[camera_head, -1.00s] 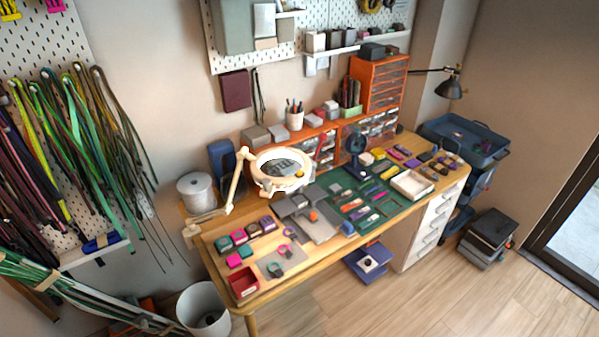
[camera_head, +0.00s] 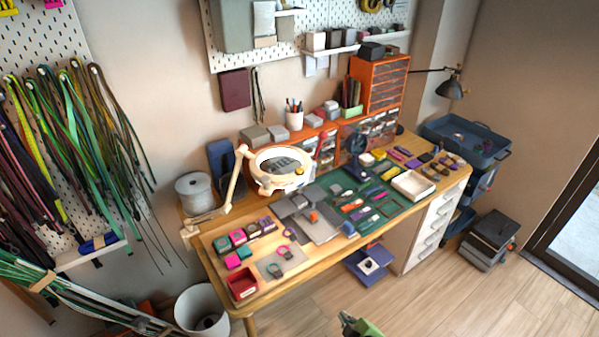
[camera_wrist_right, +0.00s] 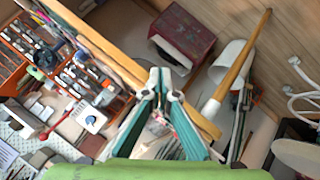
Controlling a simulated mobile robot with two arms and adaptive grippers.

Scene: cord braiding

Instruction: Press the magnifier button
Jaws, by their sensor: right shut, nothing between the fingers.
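The magnifier (camera_head: 262,181) is a cream ring lamp on a jointed cream arm clamped to the left end of the workbench. Its round lens (camera_head: 281,162) faces upward above the bench. A small yellow-orange button (camera_head: 299,171) sits on the right side of the ring. My right gripper (camera_head: 346,318) just shows at the bottom edge of the head view, over the floor in front of the bench and well apart from the magnifier. In the right wrist view its fingers (camera_wrist_right: 162,78) are together and empty. I cannot make out the magnifier there. My left gripper is not in view.
The wooden workbench (camera_head: 222,272) carries a grey cutting press, small blocks and a green mat with tools. A white bin (camera_head: 200,308) stands on the floor. Cords hang at left. The floor (camera_head: 440,305) is clear at front right.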

